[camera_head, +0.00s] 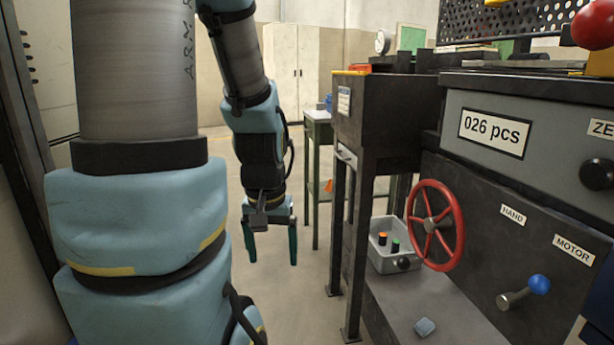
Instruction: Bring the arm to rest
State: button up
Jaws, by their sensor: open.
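My gripper (272,246) hangs below my arm near the middle of the view, pointing down. Its two dark green fingers are apart, with nothing between them. It is over the open floor, left of the dark furnace stand, and touches nothing that I can see. My arm's thick upper links fill the left side and hide what lies behind them.
A dark machine with a counter label (494,132), a red handwheel (436,226) and a blue-knobbed lever (538,285) stands at right. A green table (318,125) and pale cabinet (293,65) are behind. Floor is clear under the gripper.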

jog(key=shift+o, duration=0.5)
notch_tip(320, 180, up, 26)
jog(key=p, duration=2.3)
jog(key=shift+f, duration=0.25)
